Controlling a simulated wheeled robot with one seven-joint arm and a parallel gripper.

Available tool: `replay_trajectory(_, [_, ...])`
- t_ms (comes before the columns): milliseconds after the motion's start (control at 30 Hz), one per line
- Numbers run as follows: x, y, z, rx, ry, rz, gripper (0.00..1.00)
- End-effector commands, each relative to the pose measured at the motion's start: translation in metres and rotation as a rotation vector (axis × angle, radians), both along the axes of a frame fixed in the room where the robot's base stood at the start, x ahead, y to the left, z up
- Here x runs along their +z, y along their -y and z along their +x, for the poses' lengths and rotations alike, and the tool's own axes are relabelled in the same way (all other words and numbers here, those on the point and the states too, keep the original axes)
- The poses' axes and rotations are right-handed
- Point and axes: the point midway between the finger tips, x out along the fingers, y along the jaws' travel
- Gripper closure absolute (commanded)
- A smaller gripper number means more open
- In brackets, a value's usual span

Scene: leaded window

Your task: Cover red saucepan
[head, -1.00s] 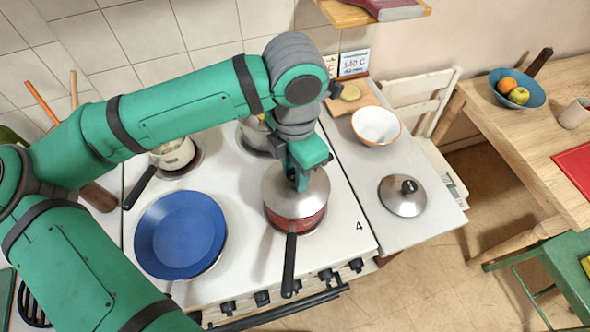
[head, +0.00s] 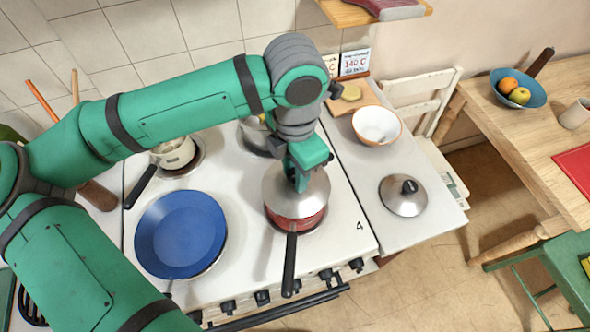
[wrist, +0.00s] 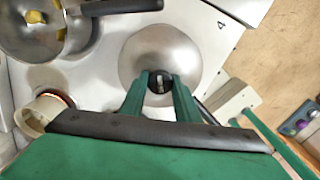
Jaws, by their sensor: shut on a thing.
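The red saucepan (head: 297,222) stands on the front right of the white stove, its black handle (head: 289,265) pointing to the front. A silver lid (head: 308,200) sits over its top; the red side shows below the rim. My gripper (head: 301,180) is above the pan with its fingers shut on the lid's dark knob. In the wrist view the lid (wrist: 146,55) is a grey disc, and my gripper (wrist: 160,92) has a finger on each side of the knob. Whether the lid rests fully on the rim is hard to tell.
A blue plate or lid (head: 180,234) covers the front left burner. A cream pan (head: 174,155) and a steel pan (head: 255,135) stand behind. On the right counter are another silver lid (head: 396,198) and a white bowl (head: 376,123). Counter space around that lid is clear.

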Motion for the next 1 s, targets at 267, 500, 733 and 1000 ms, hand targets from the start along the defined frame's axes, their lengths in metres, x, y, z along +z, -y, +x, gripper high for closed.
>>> replay_trajectory(267, [-0.0015, 0.0000, 0.0000, 0.000, 0.000, 0.000, 1.00])
replay_trajectory(500, [-0.0055, -0.0001, -0.0001, 0.000, -0.001, -0.001, 1.00])
replay_trajectory(733, [-0.0061, -0.0001, 0.0000, 0.000, 0.000, 0.000, 1.00])
replay_trajectory(1000, [-0.0061, -0.0002, 0.0001, 0.000, 0.000, 0.000, 1.00])
